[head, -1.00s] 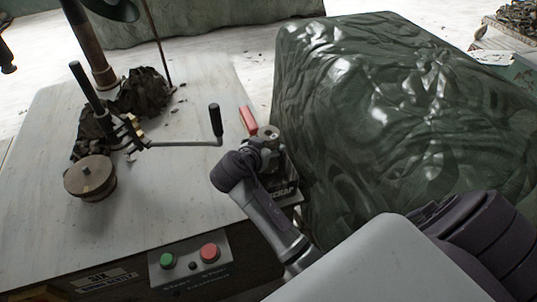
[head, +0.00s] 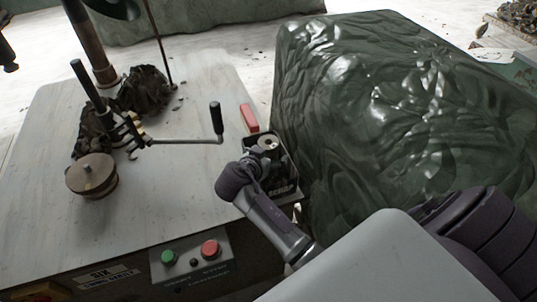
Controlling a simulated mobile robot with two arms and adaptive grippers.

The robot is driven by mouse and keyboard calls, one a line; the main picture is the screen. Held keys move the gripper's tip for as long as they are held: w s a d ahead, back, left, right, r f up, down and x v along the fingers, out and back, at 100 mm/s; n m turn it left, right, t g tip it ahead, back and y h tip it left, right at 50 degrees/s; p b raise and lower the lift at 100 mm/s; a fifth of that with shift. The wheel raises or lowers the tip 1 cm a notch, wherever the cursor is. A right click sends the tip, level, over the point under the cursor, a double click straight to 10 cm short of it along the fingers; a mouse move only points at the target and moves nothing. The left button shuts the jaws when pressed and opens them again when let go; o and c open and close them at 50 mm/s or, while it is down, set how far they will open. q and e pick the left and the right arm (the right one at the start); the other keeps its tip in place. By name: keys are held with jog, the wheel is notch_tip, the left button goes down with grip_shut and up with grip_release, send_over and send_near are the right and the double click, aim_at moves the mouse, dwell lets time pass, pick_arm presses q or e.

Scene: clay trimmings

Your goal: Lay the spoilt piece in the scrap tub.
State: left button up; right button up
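A small black tub marked SCRAP (head: 283,188) stands at the right edge of the worktable. A grey round piece with a dark hole in its top (head: 268,144) shows inside the tub's opening, near its back; it looks like the spoilt piece. My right gripper (head: 254,163) is at the tub's left side, with its fingertips close to the piece. Its dark wrist hides part of the tub's front left, and I cannot tell whether the fingers touch the piece or how far they are apart. My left gripper is not in view.
A red block (head: 249,118) lies just behind the tub. A crank with a black handle (head: 216,120), a round metal part (head: 92,176) and dark trimmings (head: 142,90) occupy the table's left. Green sheeting (head: 400,110) rises close on the right. The table's front left (head: 110,230) is clear.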

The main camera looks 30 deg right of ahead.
jog(key=shift+r, duration=0.1)
jog(key=shift+a+r+p, duration=0.15)
jog(key=shift+p, duration=0.15)
jog(key=p+v, duration=0.4)
jog(key=v, duration=0.7)
jog(key=shift+s+a, duration=0.25)
jog(key=shift+a, duration=0.05)
jog(key=shift+a, duration=0.1)
